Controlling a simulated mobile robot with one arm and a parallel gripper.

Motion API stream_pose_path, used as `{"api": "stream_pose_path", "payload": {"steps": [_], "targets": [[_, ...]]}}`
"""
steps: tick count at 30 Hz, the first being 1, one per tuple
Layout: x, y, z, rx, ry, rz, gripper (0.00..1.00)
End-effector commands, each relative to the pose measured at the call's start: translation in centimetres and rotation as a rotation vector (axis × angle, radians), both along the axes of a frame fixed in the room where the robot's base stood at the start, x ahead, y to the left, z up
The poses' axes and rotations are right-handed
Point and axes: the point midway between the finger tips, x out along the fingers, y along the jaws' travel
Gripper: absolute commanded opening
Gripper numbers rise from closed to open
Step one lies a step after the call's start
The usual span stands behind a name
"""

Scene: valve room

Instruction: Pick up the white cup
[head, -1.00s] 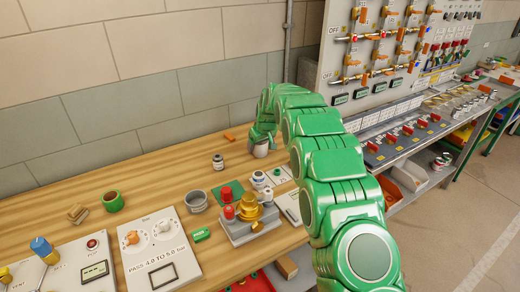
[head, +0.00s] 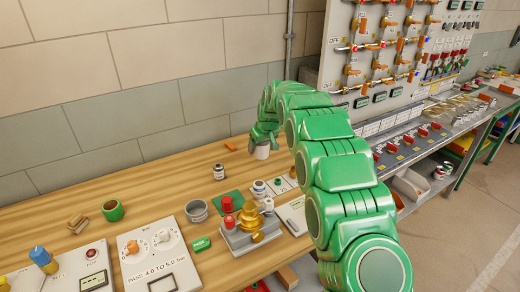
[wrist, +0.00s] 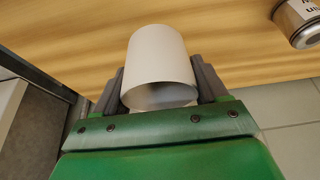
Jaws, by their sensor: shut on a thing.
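The white cup (wrist: 158,65) is between the two grey fingers of my gripper (wrist: 162,88) in the wrist view, with a finger against each side. Its round rim faces the gripper's green palm. In the head view the cup (head: 262,152) shows small below my gripper (head: 263,141), near the back of the wooden bench (head: 150,187) by the wall. My gripper is shut on the cup. The far side of the cup is hidden, and the gap between cup and bench is hard to judge.
A small labelled jar (head: 219,173) stands left of the cup, and an orange piece (head: 230,146) lies near the wall. A brass valve fixture (head: 250,222), a grey pot (head: 197,210) and a green ring (head: 112,210) stand nearer. A valve panel (head: 385,45) rises at right.

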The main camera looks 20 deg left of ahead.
Motion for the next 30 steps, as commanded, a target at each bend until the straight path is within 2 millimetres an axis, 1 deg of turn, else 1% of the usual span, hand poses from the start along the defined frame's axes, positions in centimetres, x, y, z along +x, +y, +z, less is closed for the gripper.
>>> {"api": "stream_pose_path", "payload": {"steps": [5, 9, 12, 24, 30], "targets": [[-1.3, -0.6, 1.5, -0.002, 0.003, 0.0, 0.43], [-2.5, -1.1, 3.4, -0.001, -0.001, 0.001, 0.43], [-3.4, -1.6, 4.4, -0.002, 0.001, 0.001, 0.43], [-7.7, -3.5, 6.7, 0.001, 0.0, -0.001, 0.43], [-9.7, -4.5, 7.4, -0.002, 0.004, 0.001, 0.43]]}}
